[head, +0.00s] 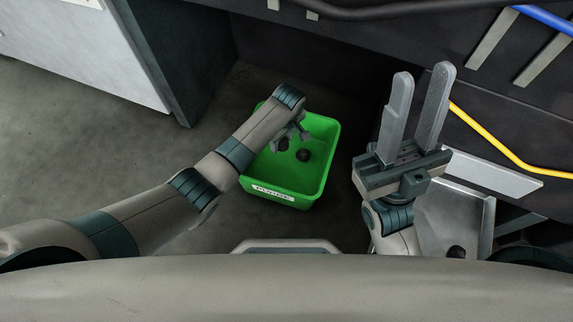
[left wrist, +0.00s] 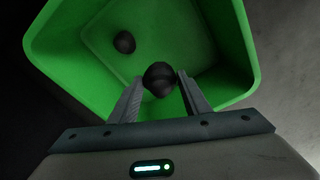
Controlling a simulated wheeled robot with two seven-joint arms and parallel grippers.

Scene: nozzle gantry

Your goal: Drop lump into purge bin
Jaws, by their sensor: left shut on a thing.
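The purge bin (head: 328,180) is a bright green open box with a white label on its near wall, standing on the floor. My left gripper (head: 294,136) is over the bin, shut on a black rounded lump (head: 283,144). In the left wrist view the held lump (left wrist: 159,78) sits between the fingertips (left wrist: 160,84), over the bin opening (left wrist: 240,40). A second dark lump (head: 304,155) lies on the bin floor, and it also shows in the left wrist view (left wrist: 124,42). My right gripper (head: 423,78) is open and empty, its fingers pointing up, right of the bin.
A grey metal tray (head: 483,215) at the lower right holds a small dark lump (head: 456,252). A yellow hose (head: 510,153) and a blue hose (head: 545,17) run along the dark machine at the right. A grey cabinet (head: 95,45) stands at the upper left. The floor left of the bin is clear.

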